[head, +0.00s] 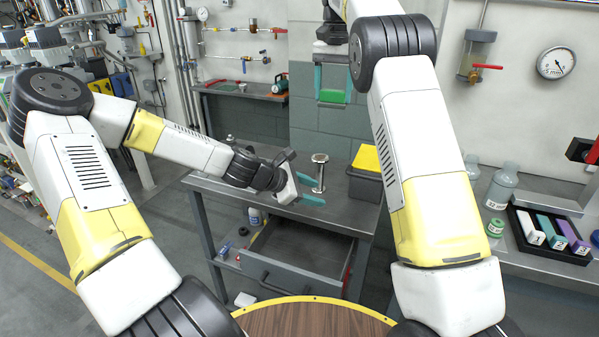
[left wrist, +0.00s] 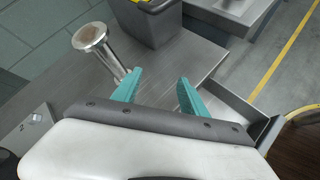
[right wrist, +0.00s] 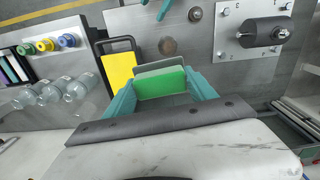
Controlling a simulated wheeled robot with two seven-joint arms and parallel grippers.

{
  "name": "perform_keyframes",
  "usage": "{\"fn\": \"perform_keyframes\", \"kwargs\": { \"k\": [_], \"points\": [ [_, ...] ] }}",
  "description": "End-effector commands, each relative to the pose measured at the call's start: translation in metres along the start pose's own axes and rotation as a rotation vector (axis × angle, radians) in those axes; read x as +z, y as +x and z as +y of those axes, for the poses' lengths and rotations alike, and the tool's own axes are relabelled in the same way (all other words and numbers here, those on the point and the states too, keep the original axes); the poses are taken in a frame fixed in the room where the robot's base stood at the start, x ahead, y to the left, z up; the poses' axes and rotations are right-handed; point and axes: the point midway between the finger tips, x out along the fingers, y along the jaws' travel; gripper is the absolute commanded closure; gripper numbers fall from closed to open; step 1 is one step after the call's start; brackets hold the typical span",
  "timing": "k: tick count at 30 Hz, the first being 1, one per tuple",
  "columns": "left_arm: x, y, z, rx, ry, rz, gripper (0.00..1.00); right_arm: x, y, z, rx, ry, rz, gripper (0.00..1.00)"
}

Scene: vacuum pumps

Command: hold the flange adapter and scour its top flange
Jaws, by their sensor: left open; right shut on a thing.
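The flange adapter (head: 319,172), a shiny metal spool with a wide round top flange, stands upright on the grey workbench. In the left wrist view the adapter (left wrist: 98,45) is beyond and left of the fingertips. My left gripper (head: 311,190) is open and empty beside it, apart from it; its teal fingers also show in the left wrist view (left wrist: 158,88). My right gripper (head: 332,82) is shut on a green scouring pad (head: 332,97), held high above the bench. The pad (right wrist: 160,82) sits between the fingers in the right wrist view, with a grey layer behind.
A dark box with a yellow top (head: 367,160) stands right of the adapter. An open drawer (head: 300,255) juts below the bench. A motor-like part on a plate (right wrist: 262,32) shows in the right wrist view. Bottles (head: 500,185) and a black tray (head: 550,235) stand at right.

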Motion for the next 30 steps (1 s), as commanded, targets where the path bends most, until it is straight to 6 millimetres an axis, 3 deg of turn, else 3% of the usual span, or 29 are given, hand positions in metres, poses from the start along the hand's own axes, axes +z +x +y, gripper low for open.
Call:
{"fn": "perform_keyframes", "kwargs": {
  "k": [3,9,16,20,30],
  "points": [
    [-0.001,-0.003,0.027,0.085,-0.209,-0.077,0.49,0.0,0.0,0.0,0.0,0.0,0.0,0.75],
    [-0.006,-0.015,0.062,0.181,-0.441,-0.162,0.49,0.0,0.0,0.0,0.0,0.0,0.0,0.75],
    [-0.008,-0.015,0.076,0.215,-0.523,-0.193,0.49,0.0,0.0,0.0,0.0,0.0,0.0,0.75],
    [-0.005,0.001,0.08,0.214,-0.521,-0.193,0.49,0.0,0.0,0.0,0.0,0.0,0.0,0.75],
    [0.003,0.063,0.095,0.212,-0.519,-0.192,0.49,0.0,0.0,0.0,0.0,0.0,0.0,0.75]
  ]
}}
